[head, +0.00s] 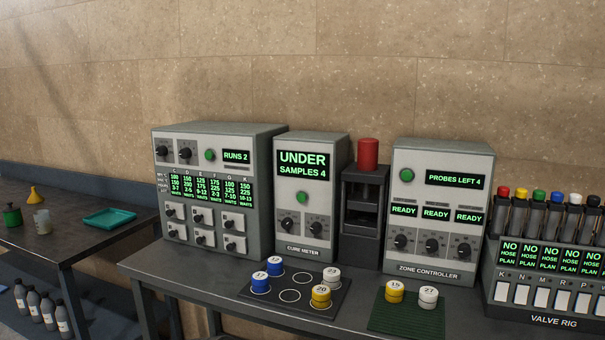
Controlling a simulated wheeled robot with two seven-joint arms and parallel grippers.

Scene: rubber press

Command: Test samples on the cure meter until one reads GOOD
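The cure meter (311,190) is a grey box in the middle of the bench. Its screen (302,164) reads UNDER and SAMPLES 4. Below the screen are a green button (302,198) and two dark knobs. On a black mat (292,307) in front lie two blue-and-white samples (261,283) at the left, a white sample (331,276) and a yellow sample (320,297) marked 20 at the right. Ringed spots between them are empty. A yellow sample (395,292) and a white sample (428,297) marked 27 are on a green mat (405,320). Neither gripper is in view.
A press with a red cylinder (368,154) stands right of the meter. The zone controller (440,210), valve rig (550,290) and a left-hand box reading RUNS 2 (235,156) flank them. A side table at left holds a teal tray (110,218).

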